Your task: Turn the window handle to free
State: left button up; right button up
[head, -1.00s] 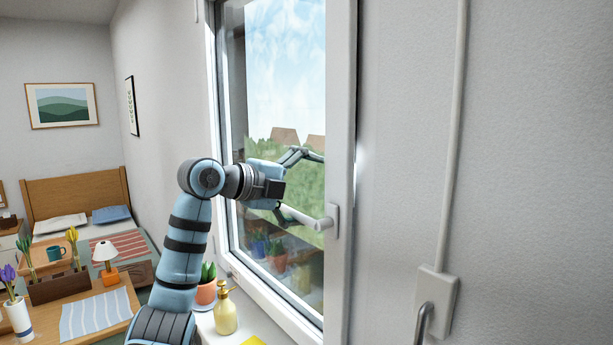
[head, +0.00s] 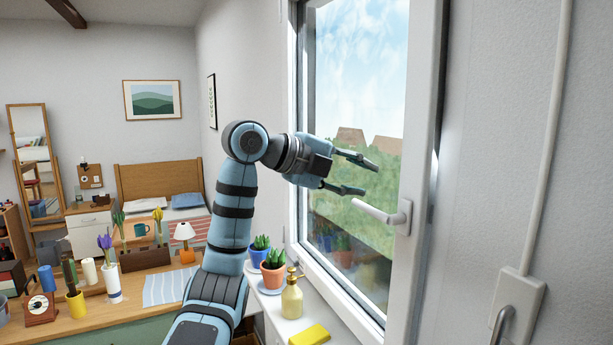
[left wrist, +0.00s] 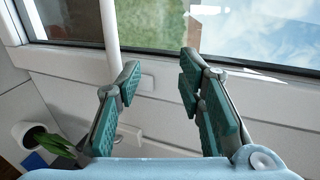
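The white window handle (head: 380,213) is on the right-hand frame of the window. Its lever points left from its base, nearly level and tilted slightly up toward its free end. My left gripper (head: 358,174) is open and empty, up and left of the lever's free end. In the left wrist view the lever (left wrist: 109,35) runs down the picture behind the left finger of my left gripper (left wrist: 160,72), not between the fingers. I cannot tell whether that finger touches it. My right gripper is not in view.
A wall box with a pipe (head: 515,300) is right of the window.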

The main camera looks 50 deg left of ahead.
pick_arm(q)
jog(key=f+b+v, duration=0.1)
jog(key=f+v, duration=0.1)
jog(key=v, duration=0.8)
jog(key=shift+s+a+b, duration=0.25)
jog(key=shift+s+b, duration=0.1)
jog(key=shift+s, duration=0.3)
